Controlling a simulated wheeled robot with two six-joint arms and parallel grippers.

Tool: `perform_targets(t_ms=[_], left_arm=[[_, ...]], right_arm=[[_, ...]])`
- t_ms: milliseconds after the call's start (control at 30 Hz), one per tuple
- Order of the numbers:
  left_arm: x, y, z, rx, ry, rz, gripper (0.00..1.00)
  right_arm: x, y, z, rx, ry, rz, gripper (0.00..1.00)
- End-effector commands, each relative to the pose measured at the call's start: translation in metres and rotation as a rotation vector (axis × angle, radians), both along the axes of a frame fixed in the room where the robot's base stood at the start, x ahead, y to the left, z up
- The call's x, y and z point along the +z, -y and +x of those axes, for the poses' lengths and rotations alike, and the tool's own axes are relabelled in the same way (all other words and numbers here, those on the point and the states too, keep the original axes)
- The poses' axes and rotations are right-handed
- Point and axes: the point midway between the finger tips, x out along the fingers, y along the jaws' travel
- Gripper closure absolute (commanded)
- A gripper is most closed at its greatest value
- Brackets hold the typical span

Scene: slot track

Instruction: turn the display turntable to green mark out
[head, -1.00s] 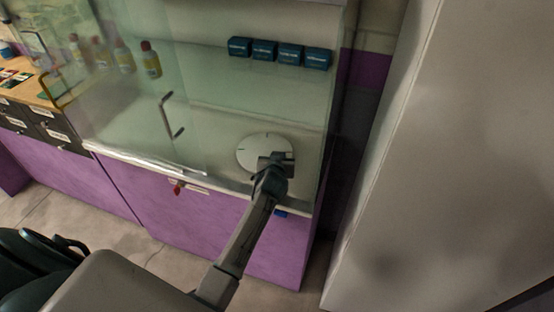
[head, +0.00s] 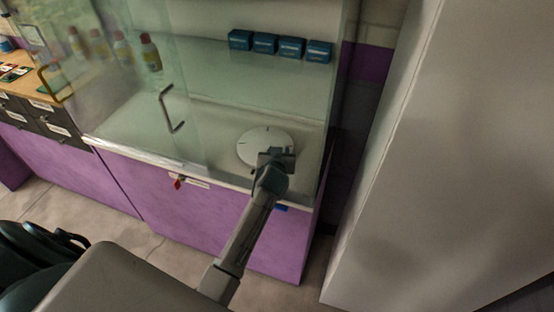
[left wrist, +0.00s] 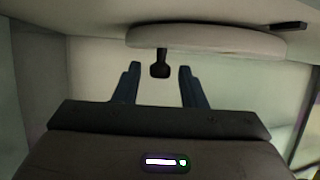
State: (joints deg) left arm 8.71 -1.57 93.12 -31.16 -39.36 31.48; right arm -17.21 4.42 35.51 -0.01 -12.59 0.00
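The display turntable (head: 256,143) is a pale round disc with thin dark marks, on the floor of the glass cabinet. My left gripper (head: 276,156) is over its near right edge and hides part of it. In the left wrist view the turntable's pale rim (left wrist: 215,40) spans the top, and a dark peg (left wrist: 160,68) stands out from it. The fingers of my left gripper (left wrist: 158,86) are apart, with the peg showing in the gap between their tips, not gripped. No green mark can be made out. My right gripper is not in view.
Sliding glass with a handle (head: 170,110) covers the cabinet's left side. Blue boxes (head: 265,44) and bottles (head: 150,52) stand on the shelf above. A red tag (head: 178,183) hangs at the front edge. A large pale panel (head: 430,170) stands at the right.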

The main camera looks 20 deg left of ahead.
Motion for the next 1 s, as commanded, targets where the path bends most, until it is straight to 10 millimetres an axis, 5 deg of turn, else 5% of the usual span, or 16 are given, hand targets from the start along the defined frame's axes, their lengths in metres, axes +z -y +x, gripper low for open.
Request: perform_targets(t_ms=[400,867,1000], left_arm=[[0.026,0.024,-0.066,0.001,0.000,-0.005,0.63],[0.035,0.029,-0.081,0.000,-0.001,-0.001,0.63],[0.032,0.028,-0.085,0.000,-0.008,-0.013,0.84]], right_arm=[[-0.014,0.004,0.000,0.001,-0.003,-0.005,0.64],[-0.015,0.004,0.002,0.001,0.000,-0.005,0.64],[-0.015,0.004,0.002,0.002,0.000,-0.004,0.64]])
